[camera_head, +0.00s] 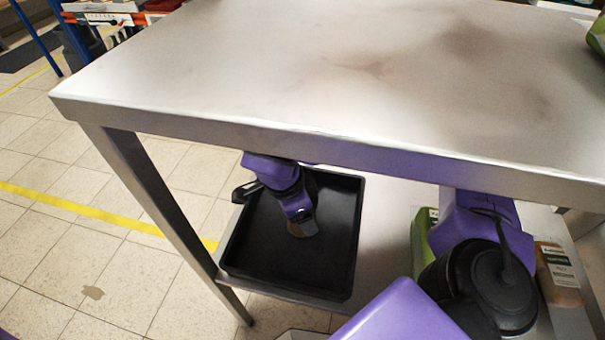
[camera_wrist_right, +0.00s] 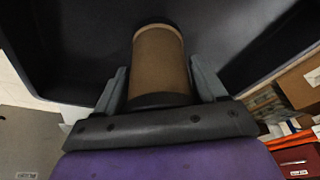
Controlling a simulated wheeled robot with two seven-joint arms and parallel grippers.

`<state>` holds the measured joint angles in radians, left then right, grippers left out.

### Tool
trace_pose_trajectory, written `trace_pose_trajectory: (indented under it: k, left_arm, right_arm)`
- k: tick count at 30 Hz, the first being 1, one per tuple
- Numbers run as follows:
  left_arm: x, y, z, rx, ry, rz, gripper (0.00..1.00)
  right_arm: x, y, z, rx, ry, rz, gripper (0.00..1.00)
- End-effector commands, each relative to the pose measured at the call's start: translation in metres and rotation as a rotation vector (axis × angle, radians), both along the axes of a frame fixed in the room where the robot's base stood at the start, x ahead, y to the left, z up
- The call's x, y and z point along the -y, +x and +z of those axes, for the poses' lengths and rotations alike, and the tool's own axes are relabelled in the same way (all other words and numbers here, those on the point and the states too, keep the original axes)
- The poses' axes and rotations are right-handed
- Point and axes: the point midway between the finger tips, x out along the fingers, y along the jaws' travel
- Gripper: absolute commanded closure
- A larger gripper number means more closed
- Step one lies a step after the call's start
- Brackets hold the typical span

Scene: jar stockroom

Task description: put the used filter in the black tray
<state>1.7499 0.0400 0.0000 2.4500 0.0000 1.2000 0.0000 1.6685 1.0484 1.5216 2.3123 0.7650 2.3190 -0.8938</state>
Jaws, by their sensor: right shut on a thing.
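The used filter (camera_wrist_right: 158,58), a brown cylinder with dark ends, is between the two grey fingers of my right gripper (camera_wrist_right: 160,82) in the right wrist view. My right gripper is shut on it. The tray lies on the lower shelf under the steel tabletop. In the wrist view the dark tray (camera_wrist_right: 75,45) fills the background. I cannot tell whether the filter touches its floor. My left gripper is not in view.
The steel tabletop (camera_head: 320,70) overhangs the shelf, and its front edge hides part of my right arm. A table leg (camera_head: 160,210) stands left of the tray. A green container (camera_head: 422,235) and a labelled brown package (camera_head: 560,270) are on the shelf at right.

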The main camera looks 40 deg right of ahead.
Motion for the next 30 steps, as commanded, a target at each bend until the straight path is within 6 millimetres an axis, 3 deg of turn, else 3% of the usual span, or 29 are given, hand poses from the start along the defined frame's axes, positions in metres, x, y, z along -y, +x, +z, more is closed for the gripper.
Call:
trace_pose_trajectory:
  k: [1, 3, 12, 22, 30]
  left_arm:
    - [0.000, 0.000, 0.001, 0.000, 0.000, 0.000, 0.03]
    - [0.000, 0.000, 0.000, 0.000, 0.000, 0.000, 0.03]
    - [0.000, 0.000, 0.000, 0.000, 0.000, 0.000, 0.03]
    - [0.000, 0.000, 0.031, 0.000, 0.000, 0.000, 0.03]
    - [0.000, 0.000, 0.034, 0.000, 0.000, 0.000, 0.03]
  right_arm:
    - [0.000, 0.000, -0.001, -0.001, -0.001, 0.001, 0.26]
    - [0.000, 0.000, -0.001, -0.001, -0.001, 0.000, 0.03]
    - [0.000, 0.000, 0.000, 0.000, 0.000, 0.000, 0.03]
    - [-0.015, 0.005, 0.062, 0.003, -0.002, 0.001, 0.03]
    - [-0.020, 0.005, 0.074, -0.002, -0.002, 0.001, 0.03]
